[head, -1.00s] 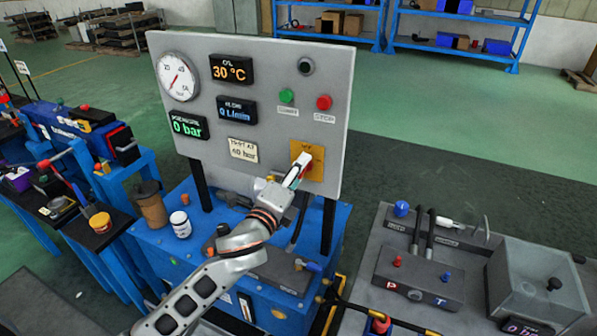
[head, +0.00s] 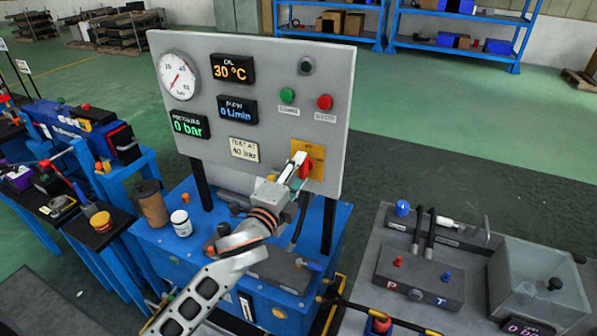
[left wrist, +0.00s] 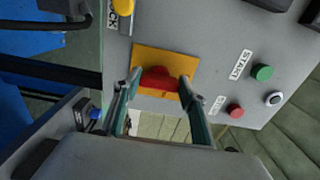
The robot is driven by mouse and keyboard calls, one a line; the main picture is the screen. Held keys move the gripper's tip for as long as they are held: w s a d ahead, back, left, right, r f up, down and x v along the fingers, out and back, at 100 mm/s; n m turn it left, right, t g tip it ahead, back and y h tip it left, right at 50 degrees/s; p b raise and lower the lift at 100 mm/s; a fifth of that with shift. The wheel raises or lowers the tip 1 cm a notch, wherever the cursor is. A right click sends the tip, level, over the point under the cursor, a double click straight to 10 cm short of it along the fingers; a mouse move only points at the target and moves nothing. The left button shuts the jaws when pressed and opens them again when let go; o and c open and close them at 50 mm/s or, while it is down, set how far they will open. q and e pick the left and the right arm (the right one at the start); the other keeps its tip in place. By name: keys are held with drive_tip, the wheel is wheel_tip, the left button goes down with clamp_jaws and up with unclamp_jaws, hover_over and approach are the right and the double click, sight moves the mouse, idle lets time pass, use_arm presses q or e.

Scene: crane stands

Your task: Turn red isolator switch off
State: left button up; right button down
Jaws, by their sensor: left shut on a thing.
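The red isolator switch (head: 306,167) sits on a yellow plate (head: 317,152) at the lower right of the grey panel (head: 265,60). In the left wrist view the red handle (left wrist: 159,79) lies between the two fingertips of my left gripper, in front of the yellow plate (left wrist: 150,53). My left gripper (head: 297,163) is shut on the handle, one finger on each side. In the head view the fingers hide part of the switch. My right gripper is in neither view.
A green START button (head: 287,95) and a red STOP button (head: 324,102) are above the switch. The panel stands on a blue cabinet (head: 180,250) with a white jar (head: 181,223). A grey bench (head: 450,310) with fittings is at the right.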

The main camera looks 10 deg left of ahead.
use_arm(q)
drive_tip(key=o, duration=1.1)
drive_tip(key=shift+s, duration=0.1)
drive_tip(key=s+a, duration=0.2)
drive_tip(key=s, duration=0.9)
drive_tip(key=shift+s+a, duration=0.15)
drive_tip(key=shift+s, duration=0.15)
drive_tip(key=s+a+f+n+g, duration=0.2)
drive_tip(key=s+f+n, duration=0.3)
drive_tip(key=f, duration=0.7)
drive_tip(key=s+a+f+n+g+y, duration=0.1)
drive_tip(key=s+f+n, duration=0.4)
drive_tip(key=f, duration=0.6)
drive_tip(key=s+a+f+n+g, duration=0.2)
drive_tip(key=s+f+n+g, duration=0.2)
drive_tip(key=f, duration=0.8)
drive_tip(key=s+n, duration=0.2)
drive_tip(key=s, duration=0.2)
drive_tip(key=shift+s+a+f, duration=0.35)
drive_tip(key=shift+s, duration=0.05)
